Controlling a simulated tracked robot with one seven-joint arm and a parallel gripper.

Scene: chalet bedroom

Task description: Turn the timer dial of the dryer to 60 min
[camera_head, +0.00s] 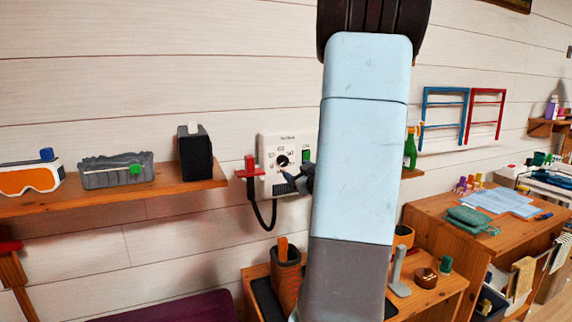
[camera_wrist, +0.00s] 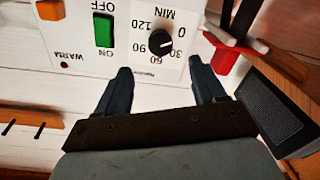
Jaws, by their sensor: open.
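The dryer panel (camera_head: 270,140) is a white box on the plank wall, right of the shelf. Its round black timer dial (camera_head: 282,160) also shows in the wrist view (camera_wrist: 160,43), upside down, with numbers from 0 to 120 MIN around it. I cannot tell for sure which number the dial's mark points at. My gripper (camera_head: 296,180) is in front of the panel's lower part, partly hidden by my arm in the head view. In the wrist view my gripper (camera_wrist: 158,68) is open and empty, its fingertips apart on either side below the dial in the picture.
A green ON/OFF switch (camera_wrist: 104,30) is beside the dial. A red piece (camera_head: 250,168) with a black cable hangs left of the panel. The wooden shelf (camera_head: 150,200) holds goggles, a grey item and a dark block. A lower bench (camera_head: 440,300) is at right.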

